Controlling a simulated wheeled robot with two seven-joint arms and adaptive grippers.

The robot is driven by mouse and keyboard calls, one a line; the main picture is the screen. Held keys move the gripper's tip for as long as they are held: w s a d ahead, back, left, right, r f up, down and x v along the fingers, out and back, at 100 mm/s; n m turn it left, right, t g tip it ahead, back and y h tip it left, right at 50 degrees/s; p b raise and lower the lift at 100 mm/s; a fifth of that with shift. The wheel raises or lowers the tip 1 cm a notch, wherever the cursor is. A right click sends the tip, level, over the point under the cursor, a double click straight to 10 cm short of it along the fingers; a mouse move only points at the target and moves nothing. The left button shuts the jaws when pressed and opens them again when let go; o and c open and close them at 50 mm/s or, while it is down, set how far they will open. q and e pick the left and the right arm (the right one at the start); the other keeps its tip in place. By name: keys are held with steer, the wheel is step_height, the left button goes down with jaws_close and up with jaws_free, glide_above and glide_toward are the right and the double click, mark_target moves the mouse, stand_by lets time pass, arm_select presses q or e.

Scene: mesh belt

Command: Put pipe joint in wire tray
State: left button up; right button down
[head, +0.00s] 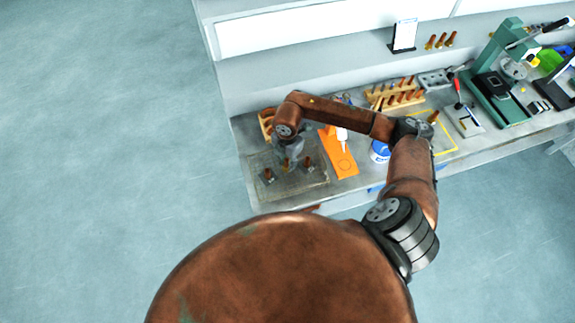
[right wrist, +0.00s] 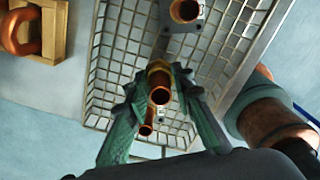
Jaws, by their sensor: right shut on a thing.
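The wire tray (head: 296,193) sits at the left end of the bench in the head view. Its mesh also shows in the right wrist view (right wrist: 108,72). My right gripper (head: 289,160) is over the tray. In the right wrist view its green fingers (right wrist: 160,88) are shut on a copper pipe joint (right wrist: 160,94). A smaller copper tube end (right wrist: 147,127) shows just below it; I cannot tell if it is part of the same joint. The gap between the held joint and the mesh cannot be judged. My left gripper is not in view.
Two copper pieces on dark bases, one left (head: 267,176) and one right (head: 308,166), stand in the tray. An orange board (head: 338,158) and a blue-white tub (head: 379,154) lie to its right. A wooden holder (head: 266,123) is behind it.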

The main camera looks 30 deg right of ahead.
mark_target(288, 160)
step_height(288, 160, down, 2)
steer(key=shift+f+p, duration=0.15)
steer(key=shift+p, duration=0.25)
steer(key=shift+f, duration=0.3)
steer(key=c, duration=1.7)
jaws_free()
steer(key=shift+s+d, duration=0.1)
steer(key=shift+o, duration=0.2)
steer(key=shift+r, duration=0.3)
step_height(288, 160, up, 12)
steer(key=shift+f+b, duration=0.1)
steer(key=shift+b, duration=1.1)
